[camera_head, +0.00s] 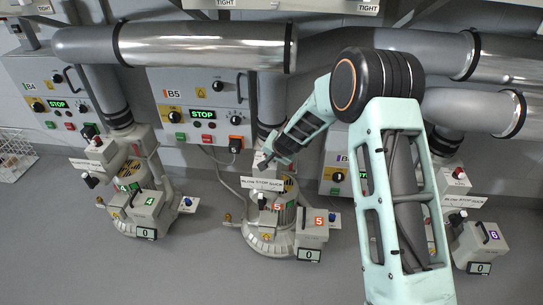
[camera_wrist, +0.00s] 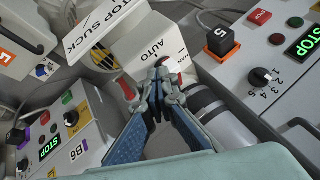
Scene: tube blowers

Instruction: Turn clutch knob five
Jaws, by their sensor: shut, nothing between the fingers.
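Blower unit five (camera_head: 276,215), with orange number 5 labels, stands in the middle of the head view, below panel B5 (camera_head: 190,90). My gripper (camera_head: 263,163) points down at the light box on its top. In the wrist view this box (camera_wrist: 135,50) carries the word AUTO. A red and white knob (camera_wrist: 174,65) shows just behind my fingertips (camera_wrist: 163,77) and is mostly hidden. The fingers look shut and empty; I cannot tell whether they touch the knob. No label reading clutch is legible.
Panel B5's selector knob (camera_wrist: 262,76) and green STOP display (camera_wrist: 303,45) are at the right of the wrist view. Panel B6 (camera_wrist: 72,140) is at lower left. Unit four (camera_head: 140,190) and unit six (camera_head: 475,240) flank unit five. Large pipes (camera_head: 200,45) run above.

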